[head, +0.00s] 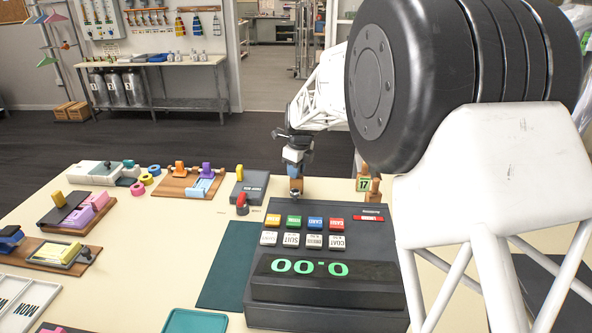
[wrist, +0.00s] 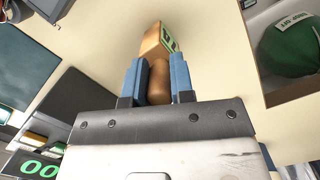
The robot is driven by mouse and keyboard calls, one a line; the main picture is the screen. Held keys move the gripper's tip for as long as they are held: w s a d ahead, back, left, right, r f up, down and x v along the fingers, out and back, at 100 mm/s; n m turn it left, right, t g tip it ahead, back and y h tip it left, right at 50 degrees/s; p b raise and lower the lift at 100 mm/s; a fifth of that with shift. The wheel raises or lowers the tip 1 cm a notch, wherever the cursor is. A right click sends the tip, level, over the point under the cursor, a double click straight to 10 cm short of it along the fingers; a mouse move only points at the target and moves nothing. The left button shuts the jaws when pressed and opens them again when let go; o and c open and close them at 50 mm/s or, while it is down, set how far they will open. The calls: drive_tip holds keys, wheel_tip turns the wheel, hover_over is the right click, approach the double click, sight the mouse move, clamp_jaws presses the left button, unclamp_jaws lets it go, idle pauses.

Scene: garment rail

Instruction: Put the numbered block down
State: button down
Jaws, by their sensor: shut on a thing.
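My gripper (head: 296,176) has its blue fingers shut on a wooden numbered block (head: 296,187), just behind the cash register in the head view. In the wrist view the fingers (wrist: 158,82) close around the block's rounded wooden part. The wooden block (wrist: 152,40) extends beyond the fingertips with a green label on its side, the number too oblique to read. I cannot tell whether its base touches the table. Another wooden block marked 17 (head: 364,184) stands to the right of my gripper in the head view, beside a wooden piece (head: 375,190).
The cash register (head: 330,290) with coloured keys stands in front of my gripper. A dark box (head: 249,188) with a red-knobbed item (head: 242,203) lies left. A dark green mat (head: 228,262) is beside the register. In the wrist view, a dark-edged bin (wrist: 262,62) holds something green.

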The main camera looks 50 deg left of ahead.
sight(300, 178)
drive_tip(key=shift+f, duration=0.15)
drive_tip(key=c, duration=1)
unclamp_jaws()
drive_tip(key=shift+r, duration=0.2)
drive_tip(key=r, duration=0.4)
drive_tip(key=d+r, duration=0.1)
drive_tip(key=r, duration=0.7)
drive_tip(key=shift+w+d, duration=0.2)
drive_tip(key=shift+w, duration=0.05)
drive_tip(key=shift+d, duration=0.1)
